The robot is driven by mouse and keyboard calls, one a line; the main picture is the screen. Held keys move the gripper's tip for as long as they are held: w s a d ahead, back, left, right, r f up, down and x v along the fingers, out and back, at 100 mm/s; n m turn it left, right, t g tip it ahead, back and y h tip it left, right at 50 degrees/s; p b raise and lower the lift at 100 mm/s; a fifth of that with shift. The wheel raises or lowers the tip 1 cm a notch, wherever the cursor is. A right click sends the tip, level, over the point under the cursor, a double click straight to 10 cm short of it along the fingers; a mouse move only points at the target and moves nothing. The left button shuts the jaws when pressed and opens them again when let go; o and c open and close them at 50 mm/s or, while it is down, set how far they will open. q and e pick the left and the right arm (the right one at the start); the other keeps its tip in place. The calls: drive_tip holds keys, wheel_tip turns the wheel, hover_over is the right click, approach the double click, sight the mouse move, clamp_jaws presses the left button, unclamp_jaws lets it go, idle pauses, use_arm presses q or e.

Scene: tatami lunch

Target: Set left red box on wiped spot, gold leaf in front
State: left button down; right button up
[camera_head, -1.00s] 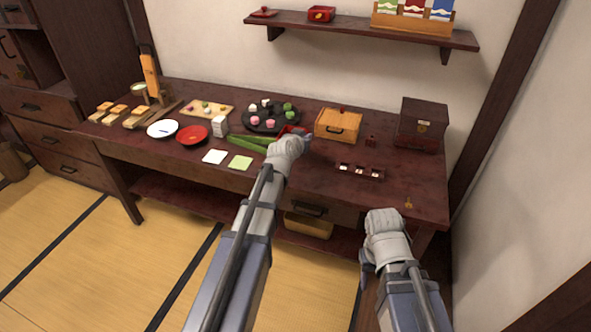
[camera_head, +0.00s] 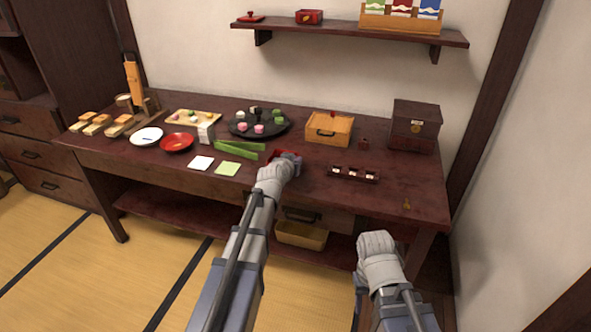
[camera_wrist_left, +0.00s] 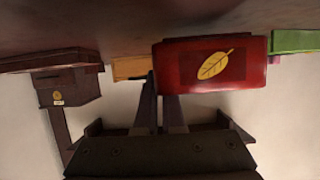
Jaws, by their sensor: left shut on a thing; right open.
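My left gripper (camera_head: 291,163) is shut on a red box (camera_head: 283,155), over the middle of the dark table. In the left wrist view the box (camera_wrist_left: 181,66) fills the upper middle, with a gold leaf (camera_wrist_left: 215,64) on the face toward that camera; the left fingers (camera_wrist_left: 160,108) reach up to it. That view is inverted, with the tabletop above. I cannot tell whether the box touches the table. A second red box (camera_head: 309,17) with a gold mark sits on the wall shelf. My right gripper (camera_head: 360,285) is open, low in front of the table.
Green strips (camera_head: 238,149) lie just left of the held box. A black tray (camera_head: 240,130) and a wooden box (camera_head: 330,130) stand behind. A small compartment tray (camera_head: 354,174) is to the right. Bare tabletop (camera_head: 310,200) lies in front.

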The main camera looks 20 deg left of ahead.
use_arm(q)
drive_tip(key=shift+f, duration=0.6)
use_arm(e)
drive_tip(key=shift+f, duration=0.65)
use_arm(q)
drive_tip(key=shift+f, duration=0.1)
drive_tip(key=shift+f+b, duration=0.15)
drive_tip(key=shift+b, duration=0.25)
drive_tip(key=c, duration=1)
unclamp_jaws()
use_arm(e)
drive_tip(key=shift+f, duration=0.15)
use_arm(q)
drive_tip(key=shift+r+p, duration=0.3)
drive_tip(key=shift+p, duration=0.05)
drive_tip(key=p+v, duration=0.4)
drive_tip(key=v, duration=0.8)
use_arm(e)
wheel_tip(320, 180, up, 5)
drive_tip(key=shift+f, duration=0.1)
